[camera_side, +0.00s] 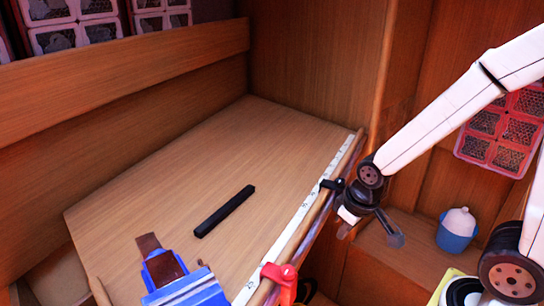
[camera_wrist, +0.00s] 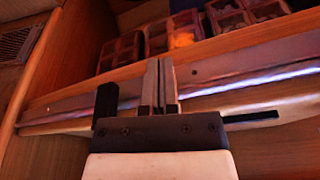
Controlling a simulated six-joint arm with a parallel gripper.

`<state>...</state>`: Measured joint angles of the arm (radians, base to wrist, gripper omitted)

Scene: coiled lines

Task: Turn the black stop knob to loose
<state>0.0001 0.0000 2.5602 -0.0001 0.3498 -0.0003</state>
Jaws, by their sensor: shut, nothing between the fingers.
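A small black stop (camera_side: 333,184) sits on the rail along the bench's right edge in the side view. Its knob cannot be made out apart from its body, and its setting cannot be read. My gripper (camera_side: 346,214) is just below and right of the stop; whether they touch I cannot tell. In the wrist view my gripper's two fingers (camera_wrist: 159,64) are close together with nothing between them. A dark upright piece (camera_wrist: 106,100) stands left of the fingers, apart from them; it may be the stop.
A white scale (camera_side: 296,222) runs along the bench edge. A red clamp-like piece (camera_side: 278,274) sits lower on it. A black bar (camera_side: 224,211) and a blue vise (camera_side: 180,285) are on the bench. A blue-and-white bottle (camera_side: 457,231) stands at right. The upper bench top (camera_side: 260,135) is clear.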

